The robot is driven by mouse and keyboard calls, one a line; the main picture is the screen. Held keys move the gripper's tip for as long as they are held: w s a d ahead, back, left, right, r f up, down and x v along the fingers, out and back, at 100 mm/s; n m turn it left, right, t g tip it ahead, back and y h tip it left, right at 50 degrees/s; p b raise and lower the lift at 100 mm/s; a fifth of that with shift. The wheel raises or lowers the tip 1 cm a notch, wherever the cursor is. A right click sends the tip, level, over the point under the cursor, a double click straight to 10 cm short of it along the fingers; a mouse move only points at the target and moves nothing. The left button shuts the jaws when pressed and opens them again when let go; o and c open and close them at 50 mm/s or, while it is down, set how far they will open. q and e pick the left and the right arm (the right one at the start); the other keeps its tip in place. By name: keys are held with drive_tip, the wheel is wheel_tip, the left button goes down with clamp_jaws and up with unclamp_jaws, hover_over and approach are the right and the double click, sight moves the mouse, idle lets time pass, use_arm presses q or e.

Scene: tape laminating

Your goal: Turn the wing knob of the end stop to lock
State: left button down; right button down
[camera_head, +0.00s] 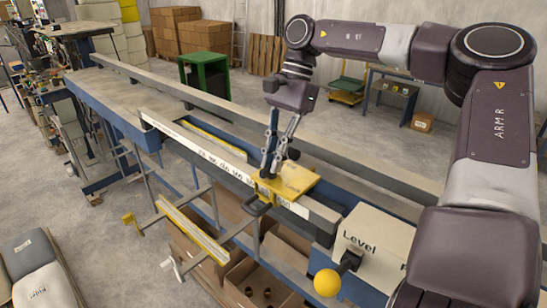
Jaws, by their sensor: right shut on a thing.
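The end stop (297,183) is a yellow plate block on the long rail with the printed white scale (215,160). My right gripper (268,172) reaches down from above to the left part of the end stop. Its fingers are shut on the wing knob there, which is small and mostly hidden between the fingertips, so its angle cannot be told. A dark curved handle (256,208) hangs at the front of the end stop.
Yellow-edged bars (193,230) stick out in front of the rail. Cardboard boxes (250,282) sit below. A long beam runs behind.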

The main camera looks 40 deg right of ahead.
use_arm(q)
drive_tip(key=shift+w, duration=0.15)
use_arm(e)
drive_tip(key=shift+f+m+b, duration=0.15)
drive_tip(key=shift+m+b, duration=0.35)
drive_tip(key=shift+b, duration=0.2)
drive_tip(key=m+t+b, duration=0.1)
drive_tip(key=m+b, duration=0.2)
drive_tip(key=m+t+h+b, duration=0.1)
drive_tip(key=m+t+b, duration=0.1)
drive_tip(key=m+b, duration=0.2)
drive_tip(key=shift+s+m, duration=0.15)
drive_tip(key=shift+m, duration=0.15)
drive_tip(key=m+h+b, duration=0.1)
drive_tip(key=m+b, duration=0.1)
drive_tip(key=m+t+b, duration=0.1)
drive_tip(key=m+b, duration=0.1)
drive_tip(key=m, duration=0.1)
drive_tip(key=shift+s+a+t+h+b, duration=0.1)
drive_tip(key=shift+a+t+h+b, duration=0.05)
drive_tip(key=shift+t+h+b, duration=0.2)
use_arm(q)
wheel_tip(320, 180, down, 15)
drive_tip(key=b, duration=0.2)
drive_tip(key=shift+w+d+f, duration=0.2)
drive_tip(key=shift+w, duration=0.1)
use_arm(e)
drive_tip(key=shift+a+r+m+h, duration=0.15)
drive_tip(key=shift+m+h, duration=0.6)
drive_tip(key=shift+m, duration=1.35)
